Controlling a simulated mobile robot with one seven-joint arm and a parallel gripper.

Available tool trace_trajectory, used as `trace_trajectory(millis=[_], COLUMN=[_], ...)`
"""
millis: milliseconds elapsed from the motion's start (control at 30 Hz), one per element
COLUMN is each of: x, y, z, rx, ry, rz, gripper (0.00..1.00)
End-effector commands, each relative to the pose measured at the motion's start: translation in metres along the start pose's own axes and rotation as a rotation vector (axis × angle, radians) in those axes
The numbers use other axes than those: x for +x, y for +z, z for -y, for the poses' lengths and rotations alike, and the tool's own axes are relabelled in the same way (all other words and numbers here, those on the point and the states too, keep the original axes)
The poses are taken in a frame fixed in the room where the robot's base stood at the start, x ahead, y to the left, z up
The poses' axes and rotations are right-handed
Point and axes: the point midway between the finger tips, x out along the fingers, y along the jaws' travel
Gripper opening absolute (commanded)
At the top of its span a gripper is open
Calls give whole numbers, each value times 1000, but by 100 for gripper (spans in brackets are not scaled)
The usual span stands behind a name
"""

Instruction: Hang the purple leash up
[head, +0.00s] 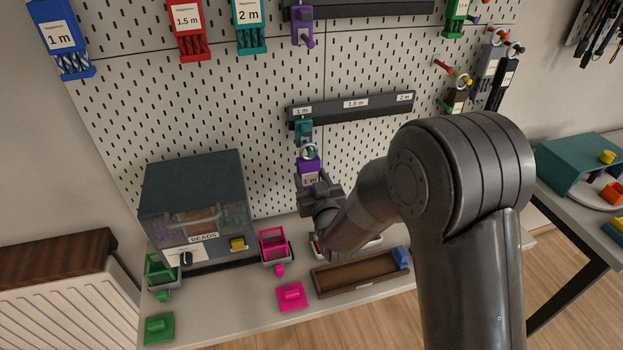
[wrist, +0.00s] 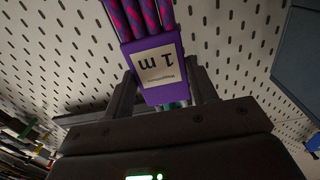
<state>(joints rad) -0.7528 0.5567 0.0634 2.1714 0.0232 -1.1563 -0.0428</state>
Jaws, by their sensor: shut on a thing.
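The purple leash (head: 309,168) has a purple block with a white "1 m" label. In the wrist view the block (wrist: 160,68) shows between my fingers, with pink-and-purple cords running out of it. My gripper (head: 317,186) is shut on this block, upright in front of the pegboard. A pale ring (head: 308,150) sits just above the block. A teal hook (head: 303,129) hangs under the "1 m" end of a dark rail (head: 360,107), right above the ring. I cannot tell whether the ring is on the hook or only in front of it.
The rail also bears "1.5 m" and "2 m" labels. Blue (head: 61,38), red (head: 188,28) and teal (head: 249,24) labelled leashes hang higher up. A grey bead box (head: 192,190), a pink holder (head: 275,245) and a wooden tray (head: 345,274) stand on the bench below.

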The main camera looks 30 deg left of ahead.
Motion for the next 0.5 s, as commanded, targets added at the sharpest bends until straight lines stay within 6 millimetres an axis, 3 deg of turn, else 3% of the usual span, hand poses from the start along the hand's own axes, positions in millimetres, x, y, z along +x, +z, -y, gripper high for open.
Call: trace_trajectory(millis=[167,200,500], x=[0,0,0], y=[-1,-1,0], z=[0,0,0], rx=[0,0,0], ry=[0,0,0], rz=[-1,-2,-1], gripper=[29,56,78])
